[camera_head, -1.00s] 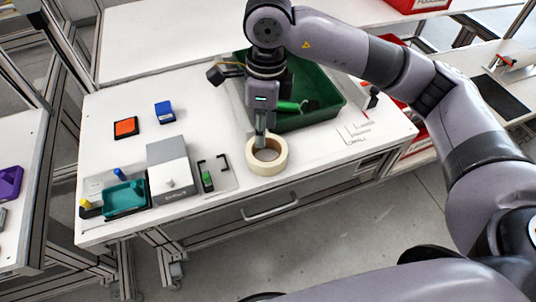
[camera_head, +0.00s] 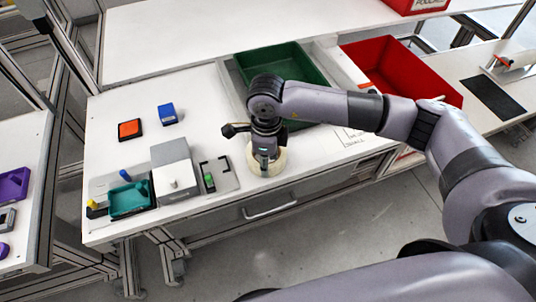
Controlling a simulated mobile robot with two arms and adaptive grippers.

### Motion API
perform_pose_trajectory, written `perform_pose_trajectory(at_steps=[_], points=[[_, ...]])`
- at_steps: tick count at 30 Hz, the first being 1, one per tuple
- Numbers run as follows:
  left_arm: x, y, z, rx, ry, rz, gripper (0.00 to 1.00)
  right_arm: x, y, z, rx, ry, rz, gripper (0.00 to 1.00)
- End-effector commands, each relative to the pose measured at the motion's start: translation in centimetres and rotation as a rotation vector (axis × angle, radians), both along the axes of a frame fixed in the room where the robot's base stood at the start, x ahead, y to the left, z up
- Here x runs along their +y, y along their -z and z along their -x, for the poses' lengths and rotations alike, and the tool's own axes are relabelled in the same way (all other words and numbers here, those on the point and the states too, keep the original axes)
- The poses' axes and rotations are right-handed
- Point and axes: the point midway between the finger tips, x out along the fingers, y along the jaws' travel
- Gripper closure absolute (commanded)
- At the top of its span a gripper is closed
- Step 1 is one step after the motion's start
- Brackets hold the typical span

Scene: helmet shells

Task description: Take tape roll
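The cream tape roll (camera_head: 280,166) lies flat near the front edge of the white table, below the green bin. My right gripper (camera_head: 264,166) points down over the roll, with its fingers at the roll's middle and left side. The wrist and gripper hide much of the roll and its hole. The fingers overlap in this view, so I cannot tell whether they are open or shut on the roll's wall. My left gripper is not in view.
A green bin (camera_head: 243,68) stands behind my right arm and a red bin (camera_head: 446,92) to its right. Left of the roll are a holder with a green item (camera_head: 209,183), a grey-white box (camera_head: 172,153) and a teal tray (camera_head: 127,201). Orange and blue pads lie further back.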

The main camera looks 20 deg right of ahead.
Motion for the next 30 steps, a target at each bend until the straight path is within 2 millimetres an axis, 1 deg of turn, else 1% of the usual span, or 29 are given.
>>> perform_pose_trajectory(at_steps=[1,2,4,6,10,15,16,30], points=[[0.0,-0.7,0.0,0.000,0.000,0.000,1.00,0.4,1.0,0.5,0.016,-0.003,-0.003,0.62],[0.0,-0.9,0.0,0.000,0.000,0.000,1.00,0.6,1.5,0.5,0.018,-0.003,-0.003,0.62],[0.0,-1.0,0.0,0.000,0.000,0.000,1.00,0.6,2.8,0.6,0.021,-0.002,-0.002,0.62],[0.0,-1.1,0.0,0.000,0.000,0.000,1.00,0.6,3.6,0.5,0.018,-0.003,-0.002,0.62],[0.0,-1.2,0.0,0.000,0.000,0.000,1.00,0.5,4.3,0.5,0.016,-0.003,-0.003,0.62],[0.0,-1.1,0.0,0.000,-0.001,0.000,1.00,0.5,4.2,0.4,0.013,-0.002,-0.003,0.62],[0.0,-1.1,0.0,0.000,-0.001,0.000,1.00,0.5,4.2,0.4,0.013,-0.002,-0.003,0.60],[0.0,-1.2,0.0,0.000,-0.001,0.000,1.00,0.5,4.1,0.3,0.011,-0.002,-0.003,0.91]])
